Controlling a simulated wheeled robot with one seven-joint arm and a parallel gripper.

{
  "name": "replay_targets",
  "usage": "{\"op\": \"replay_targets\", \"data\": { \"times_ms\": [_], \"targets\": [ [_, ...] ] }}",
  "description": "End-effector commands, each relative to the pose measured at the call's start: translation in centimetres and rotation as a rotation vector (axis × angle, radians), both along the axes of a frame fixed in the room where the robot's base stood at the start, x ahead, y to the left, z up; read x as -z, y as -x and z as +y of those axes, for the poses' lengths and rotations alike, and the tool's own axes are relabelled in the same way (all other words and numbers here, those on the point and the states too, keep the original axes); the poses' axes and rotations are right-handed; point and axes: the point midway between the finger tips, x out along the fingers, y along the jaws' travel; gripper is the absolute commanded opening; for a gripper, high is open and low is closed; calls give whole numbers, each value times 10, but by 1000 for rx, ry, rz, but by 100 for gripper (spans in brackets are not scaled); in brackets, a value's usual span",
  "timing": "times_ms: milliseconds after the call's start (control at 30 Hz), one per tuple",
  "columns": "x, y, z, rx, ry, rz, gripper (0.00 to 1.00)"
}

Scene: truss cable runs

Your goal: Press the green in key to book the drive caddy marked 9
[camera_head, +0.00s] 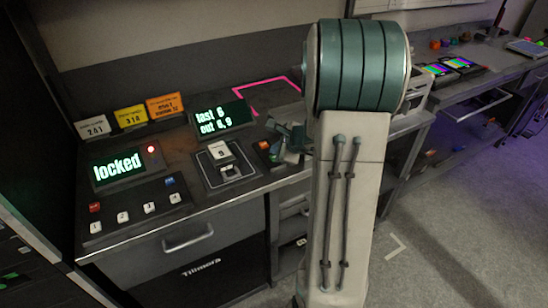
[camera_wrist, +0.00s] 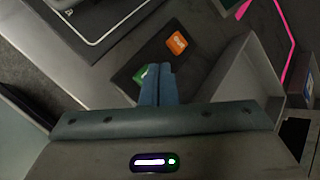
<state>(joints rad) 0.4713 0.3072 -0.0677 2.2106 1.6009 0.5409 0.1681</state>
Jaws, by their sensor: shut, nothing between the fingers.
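The green key (camera_wrist: 142,77) sits on a dark panel in the wrist view, partly hidden by my fingers. An orange key (camera_wrist: 177,43) marked "out" lies just beyond it; it also shows in the head view (camera_head: 263,145). My gripper (camera_wrist: 159,69) is shut and empty, its fingertips right beside or over the green key. I cannot tell whether they touch it. In the head view my gripper (camera_head: 279,152) is low at that panel. The drive caddy marked 9 (camera_head: 221,156) sits on a white-outlined pad (camera_head: 207,177) left of it.
A display (camera_head: 117,167) reads "locked" beside a lit red lamp (camera_head: 151,149), above numbered keys (camera_head: 123,217). Another display (camera_head: 223,118) reads "last 6" and "out 6,9". Upright cards (camera_head: 130,116) stand behind. A grey tray-like wall (camera_wrist: 240,75) stands close right of my fingers.

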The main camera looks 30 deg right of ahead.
Motion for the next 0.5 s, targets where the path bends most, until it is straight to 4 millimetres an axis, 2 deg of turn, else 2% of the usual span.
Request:
{"op": "replay_targets", "data": {
  "times_ms": [200, 500],
  "targets": [
    [8, 0, 0, 0, 1, -1, 0],
    [7, 0, 0, 1, 0, -1, 0]
  ]
}}
